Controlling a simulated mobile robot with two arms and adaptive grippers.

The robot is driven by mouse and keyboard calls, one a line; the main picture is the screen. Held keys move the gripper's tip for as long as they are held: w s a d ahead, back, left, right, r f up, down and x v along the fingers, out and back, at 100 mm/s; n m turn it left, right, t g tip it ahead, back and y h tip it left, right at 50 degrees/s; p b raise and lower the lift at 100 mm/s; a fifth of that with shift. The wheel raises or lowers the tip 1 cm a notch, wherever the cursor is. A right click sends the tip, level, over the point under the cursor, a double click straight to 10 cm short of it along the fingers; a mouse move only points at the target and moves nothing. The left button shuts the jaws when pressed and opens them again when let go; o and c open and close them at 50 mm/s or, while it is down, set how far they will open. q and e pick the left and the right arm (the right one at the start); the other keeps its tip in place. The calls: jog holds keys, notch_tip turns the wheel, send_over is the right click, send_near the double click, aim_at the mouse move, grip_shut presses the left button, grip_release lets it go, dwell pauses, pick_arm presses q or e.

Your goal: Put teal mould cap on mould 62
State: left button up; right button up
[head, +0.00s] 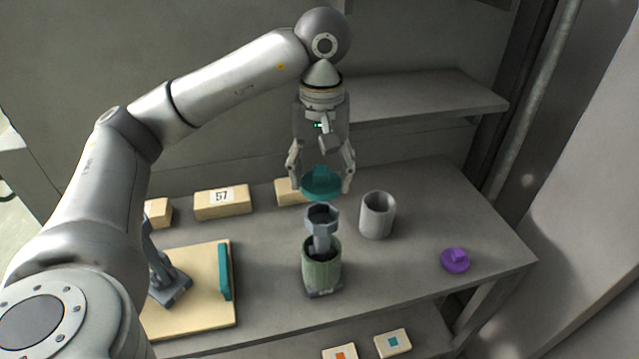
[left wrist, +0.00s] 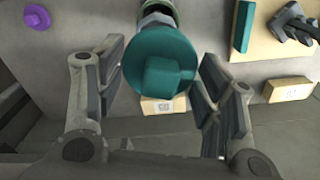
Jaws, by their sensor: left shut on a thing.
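My left gripper (head: 321,183) points down and is shut on the teal mould cap (head: 321,186), a round disc with a block-shaped grip. In the left wrist view the cap (left wrist: 165,58) lies between the fingers (left wrist: 158,95). The cap is held in the air, behind and above a green cylinder (head: 321,268) with a grey hexagonal-topped piece (head: 322,218) standing in it. The cap and the grey piece look apart. A plain grey open cylinder (head: 377,216) stands to the right. I cannot read 62 on anything. My right gripper is not in view.
A purple cap (head: 455,260) lies at the right of the grey table (head: 410,285). Tan blocks, one marked 57 (head: 222,203), line the back. A tan board (head: 200,318) at left holds a teal bar (head: 224,272) and a dark grey fixture (head: 168,284). A shelf (head: 430,95) is behind.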

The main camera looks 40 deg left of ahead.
aim_at(322, 193)
pick_arm(q)
jog(key=shift+w+f+b, duration=0.2)
jog(key=shift+f+b, duration=0.15)
jog(key=shift+f, duration=0.35)
notch_tip(322, 193, down, 4)
jog(key=shift+s+r+b, duration=0.1)
jog(key=shift+r+b, duration=0.15)
jog(key=shift+b, duration=0.8)
jog(key=shift+f, duration=0.45)
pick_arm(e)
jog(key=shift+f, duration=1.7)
pick_arm(q)
jog(key=shift+b, duration=0.65)
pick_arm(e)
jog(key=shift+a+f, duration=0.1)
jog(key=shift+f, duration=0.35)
pick_arm(q)
jog(key=shift+f+b, duration=0.6)
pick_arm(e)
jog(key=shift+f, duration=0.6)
pick_arm(q)
jog(key=o, duration=0.7)
jog(key=shift+r, duration=0.15)
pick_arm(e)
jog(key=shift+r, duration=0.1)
